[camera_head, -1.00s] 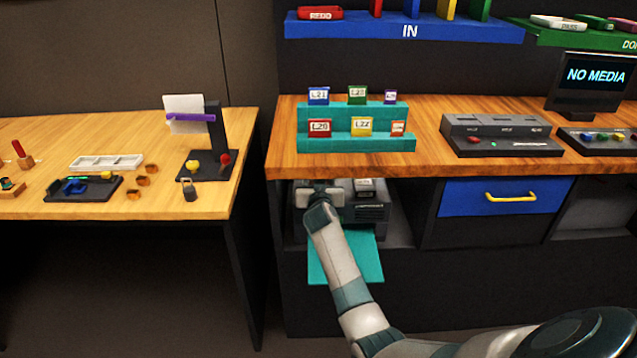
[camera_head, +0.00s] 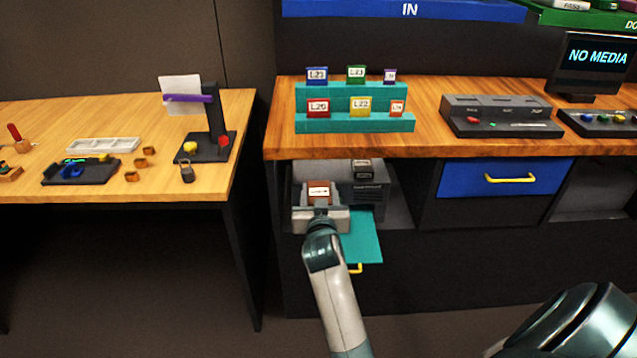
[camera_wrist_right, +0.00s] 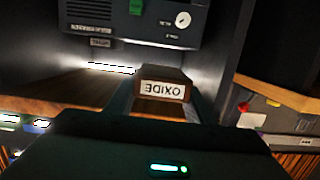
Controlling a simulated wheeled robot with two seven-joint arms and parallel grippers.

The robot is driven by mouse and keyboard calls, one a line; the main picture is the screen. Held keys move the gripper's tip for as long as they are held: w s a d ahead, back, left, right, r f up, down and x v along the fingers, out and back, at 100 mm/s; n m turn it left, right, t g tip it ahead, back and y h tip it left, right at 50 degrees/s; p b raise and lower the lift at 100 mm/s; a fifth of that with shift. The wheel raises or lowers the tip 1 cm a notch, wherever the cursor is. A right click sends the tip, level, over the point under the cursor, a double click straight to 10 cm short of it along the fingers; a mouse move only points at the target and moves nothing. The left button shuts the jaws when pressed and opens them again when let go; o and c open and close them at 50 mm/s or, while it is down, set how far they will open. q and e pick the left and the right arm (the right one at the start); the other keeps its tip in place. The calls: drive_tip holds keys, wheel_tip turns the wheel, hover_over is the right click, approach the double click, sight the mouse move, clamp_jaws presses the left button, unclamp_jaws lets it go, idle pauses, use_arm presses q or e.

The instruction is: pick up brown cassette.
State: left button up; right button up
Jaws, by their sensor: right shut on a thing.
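The brown cassette (camera_head: 319,188) with a white label shows in the head view at the mouth of the open compartment under the right-hand counter. My right gripper (camera_head: 320,205) is shut on it and holds it in front of the grey machine. In the right wrist view the brown cassette (camera_wrist_right: 163,88) sits between the fingers, its label reading OXIDE upside down. The gripper (camera_wrist_right: 160,105) covers its lower part. My left gripper is not in view.
A grey machine (camera_head: 368,193) stands in the compartment with a dark cassette (camera_head: 362,169) on top. A teal sheet (camera_head: 361,240) juts out below. A blue drawer (camera_head: 500,190) is to the right. The counter edge (camera_head: 420,150) overhangs the compartment.

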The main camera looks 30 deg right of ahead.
drive_tip(key=shift+s+a, duration=0.15)
drive_tip(key=shift+s, duration=0.1)
idle(0.4)
